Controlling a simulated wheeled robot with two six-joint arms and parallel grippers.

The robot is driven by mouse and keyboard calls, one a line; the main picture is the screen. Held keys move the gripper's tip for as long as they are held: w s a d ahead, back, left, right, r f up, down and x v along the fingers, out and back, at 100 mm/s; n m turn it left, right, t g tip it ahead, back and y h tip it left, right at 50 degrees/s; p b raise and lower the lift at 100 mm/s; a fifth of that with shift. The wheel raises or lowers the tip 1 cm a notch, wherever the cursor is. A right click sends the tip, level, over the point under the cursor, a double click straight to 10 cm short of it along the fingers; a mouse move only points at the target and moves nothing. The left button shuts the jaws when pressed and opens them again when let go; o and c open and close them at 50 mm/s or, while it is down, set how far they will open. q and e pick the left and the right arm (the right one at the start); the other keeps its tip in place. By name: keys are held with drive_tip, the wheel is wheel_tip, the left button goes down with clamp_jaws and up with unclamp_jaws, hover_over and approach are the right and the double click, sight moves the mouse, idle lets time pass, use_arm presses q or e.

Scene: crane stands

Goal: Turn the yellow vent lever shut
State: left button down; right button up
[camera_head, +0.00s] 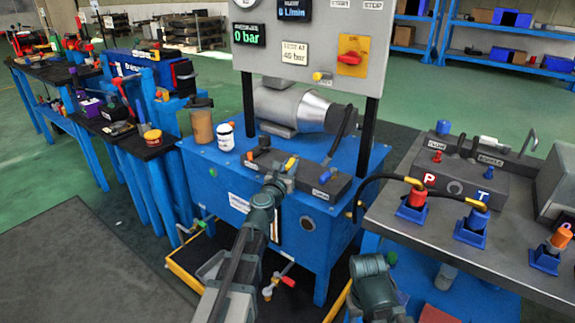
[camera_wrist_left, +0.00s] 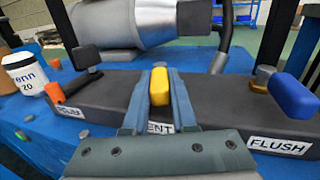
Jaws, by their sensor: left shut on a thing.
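The yellow vent lever (camera_wrist_left: 160,86) stands upright in the left wrist view, between the two fingers of my left gripper (camera_wrist_left: 158,98). The gripper is shut on it. The label below reads "ENT", its start hidden by a finger. In the head view the yellow lever (camera_head: 291,163) shows just beyond my left gripper (camera_head: 282,176), which reaches in from the lower middle. The lever's foot is hidden. The lever sits on a dark valve block (camera_wrist_left: 215,92) on the blue tank. Only a dark link of my right arm shows at the bottom of the head view; its gripper is not visible.
A blue lever (camera_wrist_left: 292,93) above the label "FLUSH" stands to the right on the block. A dark-handled valve (camera_wrist_left: 87,58) and an orange part (camera_wrist_left: 54,92) are at the left. A white can (camera_head: 225,137) stands on the tank (camera_head: 285,225). A control panel (camera_head: 310,45) rises behind.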

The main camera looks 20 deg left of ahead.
use_arm(q)
drive_tip(key=shift+w+d+n+g+y, duration=0.15)
drive_tip(key=shift+d+n+y, duration=0.2)
drive_tip(key=shift+n+y, duration=0.55)
drive_tip(key=shift+s+d+n+g+y, duration=0.1)
drive_tip(key=shift+d+n+y, duration=0.35)
drive_tip(key=shift+y, duration=0.8)
drive_tip(key=shift+w+d+n+g+y, duration=0.15)
drive_tip(key=shift+d+n+y, duration=0.1)
drive_tip(key=shift+n+y, duration=0.65)
drive_tip(key=shift+y, duration=0.35)
drive_tip(key=c, duration=0.7)
unclamp_jaws()
drive_tip(key=shift+s, duration=0.2)
